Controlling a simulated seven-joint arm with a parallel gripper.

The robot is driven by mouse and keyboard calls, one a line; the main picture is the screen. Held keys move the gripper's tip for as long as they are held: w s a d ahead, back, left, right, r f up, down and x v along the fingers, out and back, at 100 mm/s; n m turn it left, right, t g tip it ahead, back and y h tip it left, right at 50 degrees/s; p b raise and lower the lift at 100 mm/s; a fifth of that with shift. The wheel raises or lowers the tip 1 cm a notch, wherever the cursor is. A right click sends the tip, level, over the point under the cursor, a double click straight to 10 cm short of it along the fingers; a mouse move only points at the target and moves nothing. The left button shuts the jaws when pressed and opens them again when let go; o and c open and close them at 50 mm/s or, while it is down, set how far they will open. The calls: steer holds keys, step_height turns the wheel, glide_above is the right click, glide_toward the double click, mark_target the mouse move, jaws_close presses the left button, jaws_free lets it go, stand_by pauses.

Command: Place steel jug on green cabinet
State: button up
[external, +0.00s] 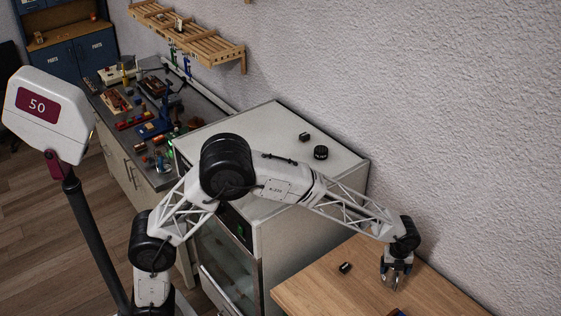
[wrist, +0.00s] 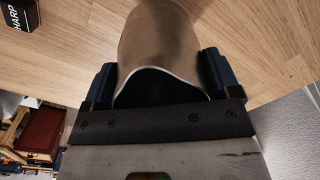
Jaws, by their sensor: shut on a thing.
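The steel jug (wrist: 160,40) is in the wrist view, its smooth side reflecting the brown wood. Its pale rim curves around a dark opening that faces my gripper (wrist: 157,82). The two dark fingers are on either side of the jug, shut on it. In the external view my gripper (external: 397,280) points down over the wooden table at the lower right; the jug is too small and covered there to make out clearly. Whether it touches the table I cannot tell. I cannot make out a clearly green cabinet in either view.
A small black box lies on the wooden table (external: 325,290), left of my gripper; it shows in the wrist view as a box with lettering (wrist: 20,14). A pale grey cabinet (external: 275,125) carries small black items. A cluttered workbench (external: 160,180) and blue cabinet (external: 80,55) stand behind. The wall is close on the right.

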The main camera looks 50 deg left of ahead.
mark_target(394, 274)
steer(key=shift+w, duration=0.15)
steer(key=shift+f, duration=1.8)
steer(key=o, duration=1)
steer(key=shift+f, duration=0.1)
steer(key=shift+c, duration=0.2)
step_height(394, 274, up, 12)
steer(key=shift+a, duration=0.1)
